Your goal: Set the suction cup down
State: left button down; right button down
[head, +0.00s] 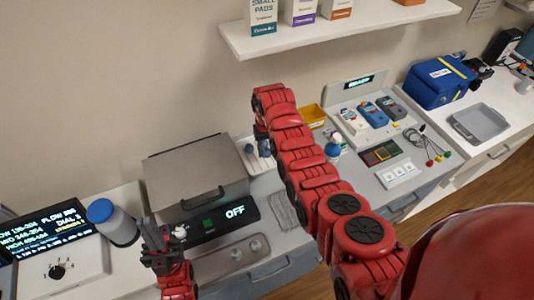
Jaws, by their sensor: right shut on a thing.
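My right arm reaches in from the lower right, and its wrist bends down over the back of the counter. My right gripper (261,131) is small and mostly hidden by the red arm links. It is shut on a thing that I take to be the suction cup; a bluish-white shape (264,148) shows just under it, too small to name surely. My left gripper (163,236) is at the lower left, in front of the grey lidded machine, its dark fingers pointing up and seeming apart. A small white piece (180,231) shows beside them.
The grey lidded machine (190,165) reads OFF. A blue-capped jar (117,222) and a display panel (50,240) stand left. Right are a yellow bin (312,115), a blue-topped bottle (333,149), handheld devices (372,114), cables with coloured ends (437,157), a blue bag (440,82) and an empty grey tray (480,123).

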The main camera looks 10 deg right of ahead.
aim_at(267, 157)
jog(key=shift+w+f, duration=0.1)
jog(key=shift+f, duration=0.4)
notch_tip(267, 157, down, 2)
jog(key=shift+f, duration=0.45)
jog(key=shift+f, duration=0.2)
jog(key=shift+c, duration=2.4)
grip_release()
jog(key=shift+r, duration=0.15)
